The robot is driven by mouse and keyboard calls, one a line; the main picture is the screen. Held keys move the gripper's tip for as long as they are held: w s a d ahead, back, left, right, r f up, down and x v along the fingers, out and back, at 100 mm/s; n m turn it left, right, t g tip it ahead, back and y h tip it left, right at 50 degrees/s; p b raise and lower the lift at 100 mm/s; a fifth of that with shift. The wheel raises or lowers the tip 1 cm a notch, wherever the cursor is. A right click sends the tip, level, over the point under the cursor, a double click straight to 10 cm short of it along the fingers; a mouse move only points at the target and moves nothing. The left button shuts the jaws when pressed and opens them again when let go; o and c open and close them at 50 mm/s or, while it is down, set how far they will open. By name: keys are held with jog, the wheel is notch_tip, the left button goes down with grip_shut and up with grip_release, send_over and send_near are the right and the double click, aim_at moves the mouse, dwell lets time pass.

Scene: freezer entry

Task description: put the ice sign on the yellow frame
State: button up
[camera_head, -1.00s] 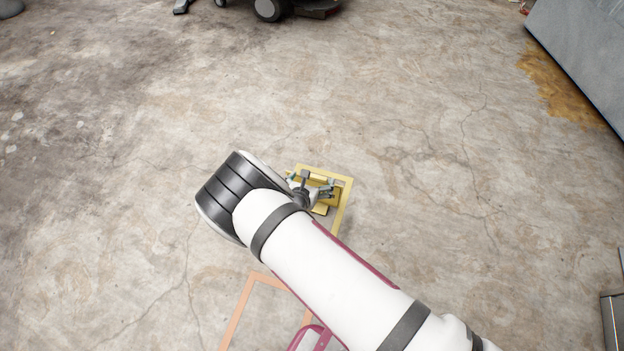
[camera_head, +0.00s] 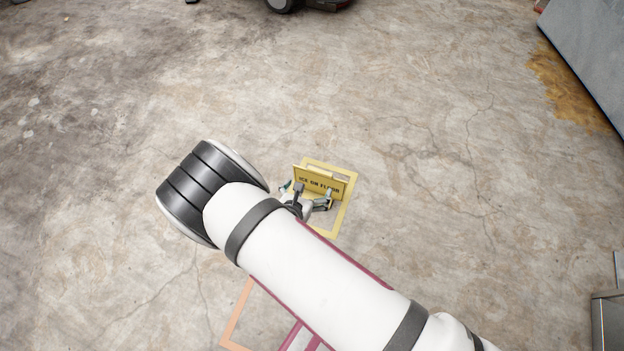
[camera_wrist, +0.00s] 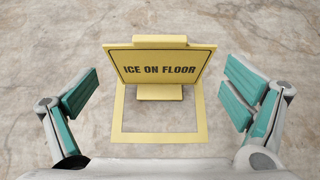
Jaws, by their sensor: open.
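The yellow ice sign (camera_head: 322,182) reads "ICE ON FLOOR" and stands upright on the floor inside the yellow frame (camera_head: 345,214), towards its far side. In the wrist view the ice sign (camera_wrist: 160,66) faces me, with the yellow frame (camera_wrist: 160,138) flat on the floor around and in front of its foot. My gripper (camera_wrist: 160,98) is open, its green-padded fingers spread to either side of the sign and apart from it. In the head view my gripper (camera_head: 312,201) is just on the near side of the sign. My arm hides the left part of the frame.
An orange frame (camera_head: 237,318) lies on the floor nearer me, partly under my arm. A grey block (camera_head: 590,60) stands at the upper right, and a dark wheeled object (camera_head: 300,4) is at the top. The concrete floor around the yellow frame is clear.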

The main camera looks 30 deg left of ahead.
jog(key=shift+s+d+r, duration=0.1)
jog(key=shift+s+r, duration=0.1)
jog(key=shift+s, duration=0.15)
